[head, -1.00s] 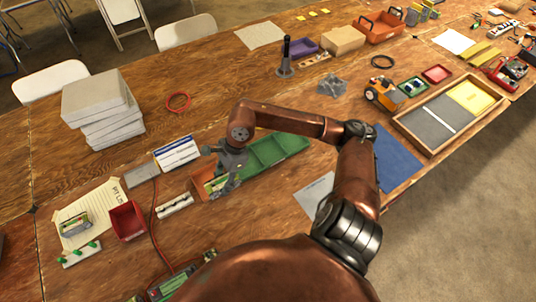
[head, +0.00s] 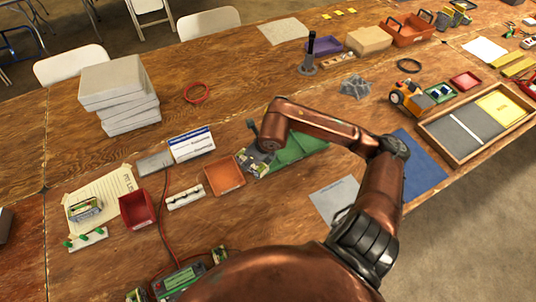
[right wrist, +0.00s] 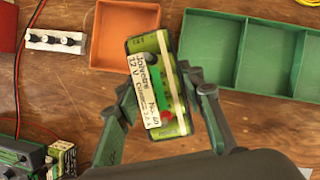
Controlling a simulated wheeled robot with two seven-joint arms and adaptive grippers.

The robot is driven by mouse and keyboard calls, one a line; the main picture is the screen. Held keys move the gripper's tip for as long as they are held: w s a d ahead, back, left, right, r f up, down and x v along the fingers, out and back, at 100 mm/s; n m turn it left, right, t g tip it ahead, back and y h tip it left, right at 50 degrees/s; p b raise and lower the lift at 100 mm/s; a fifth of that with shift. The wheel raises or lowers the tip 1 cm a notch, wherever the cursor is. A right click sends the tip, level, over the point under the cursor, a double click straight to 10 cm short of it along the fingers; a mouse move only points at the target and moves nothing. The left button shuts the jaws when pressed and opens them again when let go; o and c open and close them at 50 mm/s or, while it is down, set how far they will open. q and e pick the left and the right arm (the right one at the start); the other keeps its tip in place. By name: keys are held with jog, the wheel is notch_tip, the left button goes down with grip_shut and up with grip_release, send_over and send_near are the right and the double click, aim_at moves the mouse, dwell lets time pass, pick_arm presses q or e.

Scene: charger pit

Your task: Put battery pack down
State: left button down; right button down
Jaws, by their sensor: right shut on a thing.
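My right gripper (right wrist: 164,95) is shut on a green and yellow battery pack (right wrist: 150,70) with a white printed label. One finger lies on each side of the pack, which is slightly tilted in the right wrist view. In the head view the pack (head: 254,163) and gripper (head: 262,152) are between the orange tray (head: 225,176) and the green compartment tray (head: 300,147), partly hidden by my arm. The orange tray (right wrist: 110,38) looks empty, and the visible compartments of the green tray (right wrist: 245,78) are empty. My left gripper is not in view.
A charger (head: 180,280) with a red cable stands near the front edge. Another pack (head: 85,208) lies on the paper sheet (head: 112,190) at left. A red bin (head: 139,210), white terminal strip (head: 185,197) and label card (head: 192,144) stand close by.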

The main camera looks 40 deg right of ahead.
jog(key=w+d+f, duration=0.1)
jog(key=d+f, duration=0.1)
jog(key=w+d+f+b, duration=0.1)
jog(key=w+d+f, duration=0.1)
jog(key=d, duration=0.1)
jog(key=w+d+f, duration=0.1)
jog(key=d+f, duration=0.2)
jog(key=shift+w+d+f, duration=0.1)
jog(key=shift+w+d, duration=0.05)
jog(key=shift+d, duration=0.1)
jog(key=shift+w+d+f, duration=0.1)
jog(key=shift+f, duration=0.1)
jog(key=f, duration=0.2)
jog(key=f+b, duration=0.1)
jog(key=shift+w+d+f, duration=0.1)
jog(key=shift+d+f, duration=0.15)
jog(key=shift+f, duration=0.1)
jog(key=c, duration=1.3)
grip_release()
